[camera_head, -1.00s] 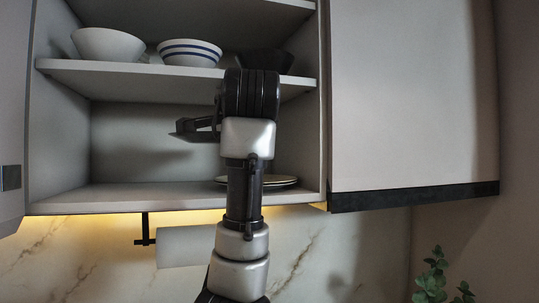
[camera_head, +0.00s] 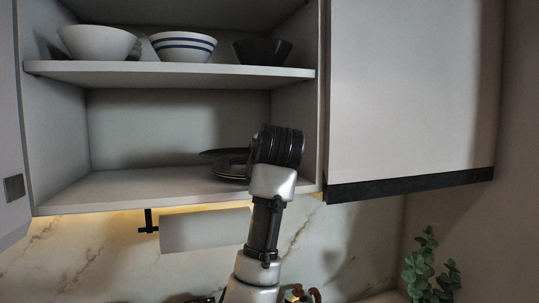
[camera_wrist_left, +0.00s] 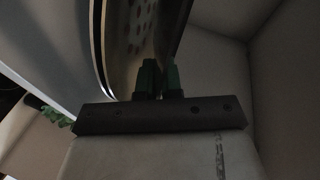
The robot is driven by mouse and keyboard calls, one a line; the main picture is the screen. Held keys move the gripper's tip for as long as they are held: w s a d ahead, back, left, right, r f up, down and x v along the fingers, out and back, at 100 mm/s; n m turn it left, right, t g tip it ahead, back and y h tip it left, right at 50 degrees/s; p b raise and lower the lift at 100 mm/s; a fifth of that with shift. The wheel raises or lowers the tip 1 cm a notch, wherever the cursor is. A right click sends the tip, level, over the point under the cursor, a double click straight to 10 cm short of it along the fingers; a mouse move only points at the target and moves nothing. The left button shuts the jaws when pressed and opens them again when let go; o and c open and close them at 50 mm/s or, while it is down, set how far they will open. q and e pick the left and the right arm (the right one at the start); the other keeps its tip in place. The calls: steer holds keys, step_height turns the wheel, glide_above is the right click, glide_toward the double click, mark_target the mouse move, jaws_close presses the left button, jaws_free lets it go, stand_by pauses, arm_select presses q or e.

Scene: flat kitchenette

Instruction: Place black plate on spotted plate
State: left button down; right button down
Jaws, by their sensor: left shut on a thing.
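My left gripper's fingertips (camera_wrist_left: 160,78) are closed together on the dark rim of the black plate in the left wrist view. In the head view the black plate (camera_head: 222,154) is over the lower cabinet shelf, left of my wrist, which hides its right part and the fingers. The spotted plate (camera_wrist_left: 142,38) shows its dotted face beside the fingers in the left wrist view. In the head view dark plate rims lie just under the black plate; I cannot tell whether they touch. My right gripper is in neither view.
The lower shelf (camera_head: 120,190) is clear on its left. On the upper shelf (camera_head: 120,72) stand a white bowl (camera_head: 97,42), a blue-striped bowl (camera_head: 183,46) and a black bowl (camera_head: 262,51). A closed cabinet door (camera_head: 410,95) is at right. A paper roll (camera_head: 205,229) hangs below.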

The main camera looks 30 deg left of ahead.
arm_select(q)
steer(key=shift+w+p, duration=0.2)
steer(key=shift+p, duration=0.1)
steer(key=shift+a+f, duration=0.1)
steer(key=shift+f, duration=0.15)
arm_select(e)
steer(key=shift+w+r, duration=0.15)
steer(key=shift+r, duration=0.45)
arm_select(q)
steer(key=shift+f, duration=0.1)
